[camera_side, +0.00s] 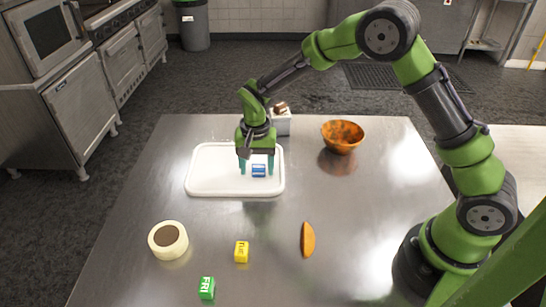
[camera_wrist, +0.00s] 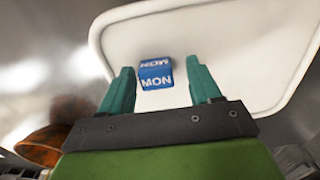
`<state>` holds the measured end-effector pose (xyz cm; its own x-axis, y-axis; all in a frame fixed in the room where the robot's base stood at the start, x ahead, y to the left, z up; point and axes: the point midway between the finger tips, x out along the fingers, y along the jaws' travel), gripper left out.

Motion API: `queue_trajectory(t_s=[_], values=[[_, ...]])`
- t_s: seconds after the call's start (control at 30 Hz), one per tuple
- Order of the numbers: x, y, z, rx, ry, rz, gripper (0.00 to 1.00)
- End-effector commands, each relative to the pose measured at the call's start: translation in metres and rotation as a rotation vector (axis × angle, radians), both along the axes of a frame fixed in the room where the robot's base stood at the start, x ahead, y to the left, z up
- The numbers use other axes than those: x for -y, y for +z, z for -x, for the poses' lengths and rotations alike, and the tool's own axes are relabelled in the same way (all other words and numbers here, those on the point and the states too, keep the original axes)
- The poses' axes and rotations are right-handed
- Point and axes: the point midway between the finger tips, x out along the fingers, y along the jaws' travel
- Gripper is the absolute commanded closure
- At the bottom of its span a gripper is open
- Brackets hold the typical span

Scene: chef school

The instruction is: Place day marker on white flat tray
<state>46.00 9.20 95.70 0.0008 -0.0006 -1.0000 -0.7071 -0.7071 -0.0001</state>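A blue day marker reading MON (camera_side: 259,171) is over the white flat tray (camera_side: 205,182), and appears to rest on it. It also shows in the wrist view (camera_wrist: 156,76), against the tray's white surface (camera_wrist: 235,45). My gripper (camera_side: 256,173) points down over the tray, with its teal fingers on either side of the blue marker. In the wrist view my gripper (camera_wrist: 160,67) is open, with a visible gap between the marker and the right finger. A yellow marker reading TUE (camera_side: 242,252) and a green marker reading FRI (camera_side: 207,288) lie on the table near the front.
An orange-brown bowl (camera_side: 342,137) stands right of the tray. A white box (camera_side: 282,125) with brown pieces on top stands behind it. A round cream object with a dark centre (camera_side: 168,240) and an orange wedge-like item (camera_side: 307,239) lie in front. The metal table (camera_side: 350,200) is otherwise mostly clear.

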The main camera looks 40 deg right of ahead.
Motion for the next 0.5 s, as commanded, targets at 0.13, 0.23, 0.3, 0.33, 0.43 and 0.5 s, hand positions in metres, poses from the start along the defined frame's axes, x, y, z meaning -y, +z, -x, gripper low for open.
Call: queue_trajectory(t_s=[0.13,0.23,0.3,0.33,0.43,0.5], values=[[0.000,0.000,0.000,0.000,0.000,0.000,0.37],[0.000,0.001,0.000,0.000,0.000,0.000,0.37],[0.000,0.006,0.000,0.001,-0.001,-0.001,0.37],[0.000,0.010,0.000,0.002,-0.001,-0.001,0.37],[0.000,0.026,-0.001,0.004,0.001,0.000,0.37],[0.000,0.041,-0.001,0.006,0.000,0.000,0.37]])
